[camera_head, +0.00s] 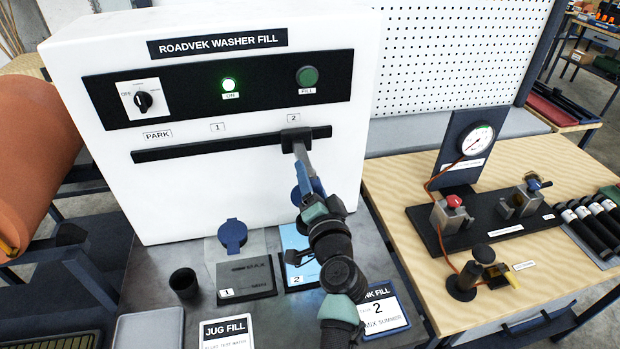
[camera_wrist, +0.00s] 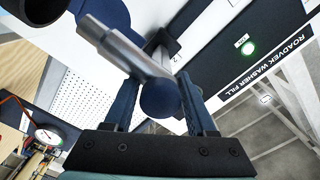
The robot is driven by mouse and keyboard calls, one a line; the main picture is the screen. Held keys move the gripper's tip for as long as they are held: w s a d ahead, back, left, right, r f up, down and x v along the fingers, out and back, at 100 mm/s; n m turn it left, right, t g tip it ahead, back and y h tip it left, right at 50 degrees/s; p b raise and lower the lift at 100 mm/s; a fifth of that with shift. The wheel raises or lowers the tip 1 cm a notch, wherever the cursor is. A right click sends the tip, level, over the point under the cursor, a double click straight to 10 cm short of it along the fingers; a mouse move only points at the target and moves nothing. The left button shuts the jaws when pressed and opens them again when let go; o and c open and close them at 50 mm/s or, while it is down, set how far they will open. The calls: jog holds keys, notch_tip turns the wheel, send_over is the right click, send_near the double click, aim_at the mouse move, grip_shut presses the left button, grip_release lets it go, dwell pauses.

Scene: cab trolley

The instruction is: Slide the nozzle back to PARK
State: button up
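The white washer fill machine (camera_head: 215,190) has a black slotted rail (camera_head: 215,146) with PARK (camera_head: 157,135) at the left, 1 (camera_head: 217,127) in the middle and 2 (camera_head: 293,117) at the right. The nozzle carriage (camera_head: 296,137) sits on the rail under 2. A grey metal nozzle arm (camera_wrist: 118,48) with a round blue knob (camera_wrist: 160,99) comes out from it. My gripper (camera_wrist: 160,92) has its two blue fingers on either side of the knob, close against it. In the head view my gripper (camera_head: 307,188) partly hides the nozzle's lower end.
Below stand a fill block marked 1 with a blue cap (camera_head: 232,236), a blue block marked 2 (camera_head: 293,240), a black cup (camera_head: 184,283) and sign cards. A wooden bench (camera_head: 400,180) with a gauge (camera_head: 475,139) and valves is at the right. The rail left of the carriage is clear.

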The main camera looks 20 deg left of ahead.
grip_shut()
jog(key=shift+a, duration=0.15)
dwell(0.9)
